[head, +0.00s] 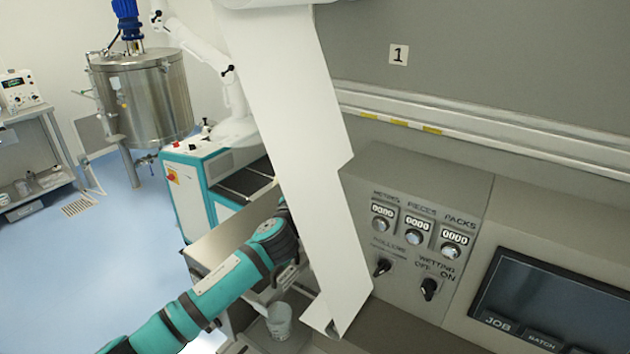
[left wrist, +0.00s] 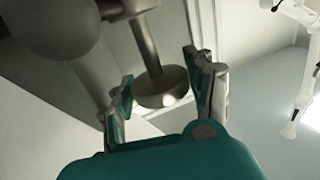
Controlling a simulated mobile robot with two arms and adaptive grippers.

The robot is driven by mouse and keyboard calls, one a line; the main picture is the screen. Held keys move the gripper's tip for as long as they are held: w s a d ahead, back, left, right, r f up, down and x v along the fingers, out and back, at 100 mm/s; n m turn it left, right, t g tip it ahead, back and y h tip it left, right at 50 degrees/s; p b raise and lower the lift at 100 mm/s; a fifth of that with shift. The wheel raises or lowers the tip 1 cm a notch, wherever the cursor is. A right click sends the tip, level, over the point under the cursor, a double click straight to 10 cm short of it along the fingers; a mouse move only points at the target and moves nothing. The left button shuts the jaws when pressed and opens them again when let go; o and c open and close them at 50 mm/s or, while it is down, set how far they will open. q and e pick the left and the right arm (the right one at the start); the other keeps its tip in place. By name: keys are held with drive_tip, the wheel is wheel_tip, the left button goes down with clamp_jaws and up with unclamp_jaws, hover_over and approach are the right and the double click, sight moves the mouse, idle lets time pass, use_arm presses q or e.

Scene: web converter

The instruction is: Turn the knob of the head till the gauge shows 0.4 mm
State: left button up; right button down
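In the left wrist view, a dull metal knob (left wrist: 162,88), a short round disc on a rod, lies between the fingers of my left gripper (left wrist: 158,68). The gripper is open, with a gap between each finger and the knob; I cannot tell its exact depth. A dark rounded body (left wrist: 50,25), perhaps part of the head, is at the upper left. In the head view my left arm reaches behind the white web, which hides the gripper and the knob. No gauge reading is visible. My right gripper is not in view.
The white web (head: 310,150) hangs across the middle. Right of it is a grey panel (head: 385,290) with METRES, PIECES and PACKS counters and two black switches, then a dark screen (head: 555,305). A grey bucket (head: 279,320) stands below my left arm. Blue floor is clear at left.

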use_arm(q)
drive_tip(key=c, duration=0.6)
drive_tip(key=shift+c, duration=0.2)
drive_tip(key=shift+m+h, duration=0.3)
drive_tip(key=shift+h, duration=0.2)
drive_tip(key=shift+a+m+g+h+p, duration=0.1)
drive_tip(key=shift+m+g+h+p, duration=0.4)
drive_tip(key=shift+m+h+p, duration=0.15)
drive_tip(key=shift+w+m+g+h, duration=0.1)
drive_tip(key=shift+m+g+h, duration=0.6)
drive_tip(key=shift+h, duration=0.45)
drive_tip(key=shift+m+g+h, duration=0.8)
drive_tip(key=shift+m+h, duration=0.15)
drive_tip(key=shift+h, duration=0.15)
drive_tip(key=shift+f+m+g+h+b, duration=0.1)
drive_tip(key=shift+m+g+h+b, duration=0.45)
drive_tip(key=shift+m+g+h, duration=0.45)
drive_tip(key=m+g+h+b, duration=0.1)
drive_tip(key=m+g+b, duration=0.1)
drive_tip(key=b, duration=0.3)
drive_tip(key=m+g+h+b, duration=0.1)
drive_tip(key=m+g+b, duration=0.1)
drive_tip(key=g+b, duration=0.2)
drive_tip(key=shift+f+h+b, duration=0.15)
drive_tip(key=shift+h+b, duration=0.25)
drive_tip(key=shift+b, duration=0.05)
drive_tip(key=shift+m+g+b, duration=0.3)
drive_tip(key=shift+g+b, duration=0.3)
drive_tip(key=shift+b, duration=0.35)
